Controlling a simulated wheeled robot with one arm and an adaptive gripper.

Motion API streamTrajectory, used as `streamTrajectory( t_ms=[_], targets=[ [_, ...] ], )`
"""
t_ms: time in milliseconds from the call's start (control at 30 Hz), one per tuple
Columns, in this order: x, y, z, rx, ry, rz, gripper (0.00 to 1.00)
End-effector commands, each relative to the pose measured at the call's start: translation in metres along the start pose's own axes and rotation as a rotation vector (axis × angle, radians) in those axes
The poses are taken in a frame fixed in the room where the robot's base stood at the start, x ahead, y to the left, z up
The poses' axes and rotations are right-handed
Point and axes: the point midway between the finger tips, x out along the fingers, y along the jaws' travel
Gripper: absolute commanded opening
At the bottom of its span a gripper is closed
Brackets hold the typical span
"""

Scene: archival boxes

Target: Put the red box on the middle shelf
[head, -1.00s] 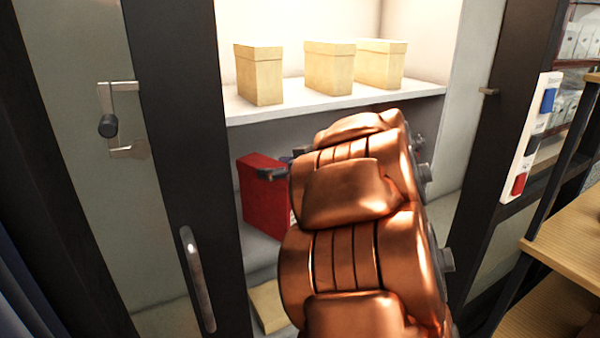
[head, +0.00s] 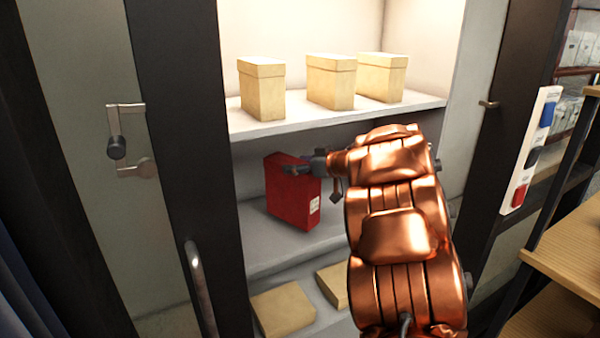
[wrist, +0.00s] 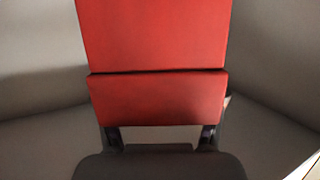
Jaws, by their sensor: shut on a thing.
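The red box (head: 290,198) with a white label is in the middle shelf bay of the cabinet, under the shelf with the tan boxes. My gripper (head: 297,167) is shut on its upper part. In the wrist view the red box (wrist: 155,35) fills the upper middle, with a dark seam across it, and my gripper's fingers (wrist: 160,135) meet its near edge. The box looks slightly tilted in the head view. I cannot tell whether its base touches the middle shelf (head: 265,248).
Three tan boxes (head: 262,92) stand on the shelf above (head: 300,120). Two flat tan boxes (head: 283,308) lie on the bottom level. A dark door frame with a handle (head: 200,285) is at the left. A wooden shelf unit (head: 570,255) stands at the right.

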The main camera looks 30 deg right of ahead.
Motion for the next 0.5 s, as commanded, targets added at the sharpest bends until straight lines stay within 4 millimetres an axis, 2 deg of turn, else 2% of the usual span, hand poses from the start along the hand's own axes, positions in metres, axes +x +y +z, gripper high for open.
streamTrajectory(
  t_ms=[267,500],
  targets=[
    [0.005,0.012,0.002,0.002,0.001,-0.001,0.00],
    [0.013,0.012,0.027,0.003,0.002,-0.002,0.00]
  ],
)
